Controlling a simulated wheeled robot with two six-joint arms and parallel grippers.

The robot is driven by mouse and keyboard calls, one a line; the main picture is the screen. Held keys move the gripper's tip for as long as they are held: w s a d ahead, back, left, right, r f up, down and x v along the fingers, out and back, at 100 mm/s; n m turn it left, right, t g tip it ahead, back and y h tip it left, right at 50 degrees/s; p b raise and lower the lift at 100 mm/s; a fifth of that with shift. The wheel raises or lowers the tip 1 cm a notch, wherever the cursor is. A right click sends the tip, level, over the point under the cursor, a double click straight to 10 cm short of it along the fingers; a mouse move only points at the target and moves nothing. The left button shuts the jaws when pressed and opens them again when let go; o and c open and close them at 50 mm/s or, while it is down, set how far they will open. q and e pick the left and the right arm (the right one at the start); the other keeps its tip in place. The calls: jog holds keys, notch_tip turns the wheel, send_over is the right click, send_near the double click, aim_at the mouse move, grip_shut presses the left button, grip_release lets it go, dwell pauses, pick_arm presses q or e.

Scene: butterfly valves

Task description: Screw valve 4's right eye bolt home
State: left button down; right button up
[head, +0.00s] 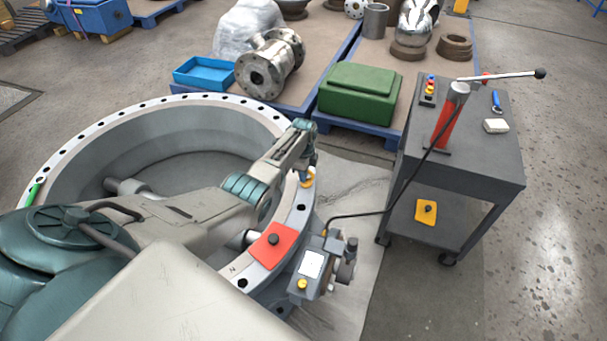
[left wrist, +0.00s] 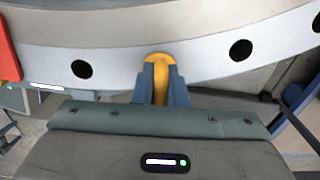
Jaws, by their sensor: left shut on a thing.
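The large grey valve ring (head: 160,115) lies flat, its flange ringed with bolt holes. A yellow eye bolt (head: 307,182) stands at the flange's right side. My left gripper (head: 307,171) reaches over the ring from the left and is shut on this eye bolt. In the left wrist view, the yellow eye bolt (left wrist: 157,66) sits between the two fingers (left wrist: 161,82) at the flange edge. Its thread is hidden, so I cannot tell how deep it sits. My right gripper is not in view.
A red plate (head: 272,245) lies on the near flange. A grey actuator box (head: 312,268) is attached beside it. A cart (head: 470,150) with a red pump (head: 442,125) stands right; its black hose runs toward the box. A green case (head: 358,95) lies behind. Floor at right is clear.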

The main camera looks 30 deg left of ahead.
pick_arm(q)
jog(key=shift+w+m, duration=0.15)
jog(key=shift+m, duration=0.85)
jog(key=m, duration=0.2)
jog(key=shift+w+m, duration=0.1)
jog(key=shift+m, duration=0.2)
jog(key=m, duration=0.2)
jog(key=shift+w+m, duration=0.1)
jog(key=shift+m, duration=0.3)
jog(key=m, duration=0.3)
jog(key=shift+w+d+m+b, duration=0.1)
jog(key=shift+d+m+b, duration=0.05)
jog(key=shift+m+b, duration=0.2)
jog(key=shift+w+d+m, duration=0.1)
jog(key=shift+m, duration=1.95)
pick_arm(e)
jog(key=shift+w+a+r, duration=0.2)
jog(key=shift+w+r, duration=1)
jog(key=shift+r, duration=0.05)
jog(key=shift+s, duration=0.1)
pick_arm(q)
jog(key=c, duration=1.5)
grip_release()
jog(key=shift+o, duration=0.2)
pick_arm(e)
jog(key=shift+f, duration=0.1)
